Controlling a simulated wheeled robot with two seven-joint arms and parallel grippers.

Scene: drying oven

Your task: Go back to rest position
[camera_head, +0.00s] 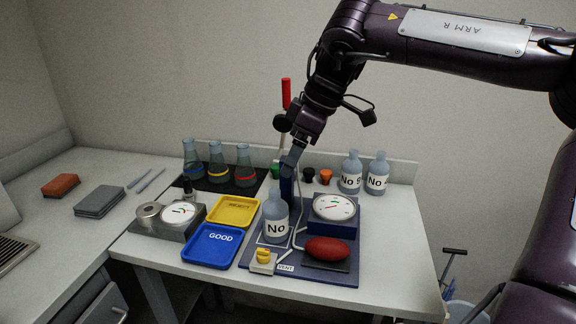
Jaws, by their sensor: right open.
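My right arm comes in from the upper right and bends down over the table. The bottle stands upright on a blue base plate (330,278). My left gripper is not in view.
A dial gauge (334,207) and red oval pad (330,249) are on the plate. Left are a blue GOOD tray (213,243), a yellow tray (233,211) and another gauge (180,214). Flasks (218,165) and bottles (350,174) stand behind. The space above the table's left is clear.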

